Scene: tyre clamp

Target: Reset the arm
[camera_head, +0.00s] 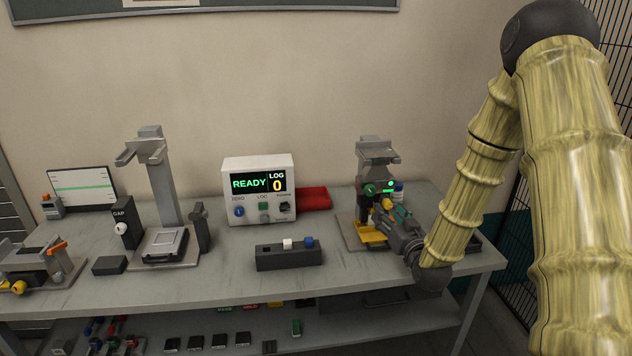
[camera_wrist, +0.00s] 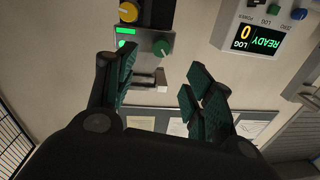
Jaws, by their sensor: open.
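My arm reaches in from the right in the head view, bent down to the table. My gripper (camera_head: 392,210) is close in front of the grey press-like station (camera_head: 377,150) at the right of the table. In the wrist view my gripper (camera_wrist: 160,84) has its green-padded fingers spread apart with nothing between them. The station's green knob (camera_wrist: 163,48), lit green display (camera_wrist: 126,31) and yellow knob (camera_wrist: 128,12) show beyond the fingers, upside down. In the head view the gripper hides part of the station's lower front.
A white box (camera_head: 259,163) reads READY and LOG 0. A red tray (camera_head: 314,198) sits beside it. A dark block with buttons (camera_head: 289,258) stands in front. A wire fence (camera_head: 520,225) is at right.

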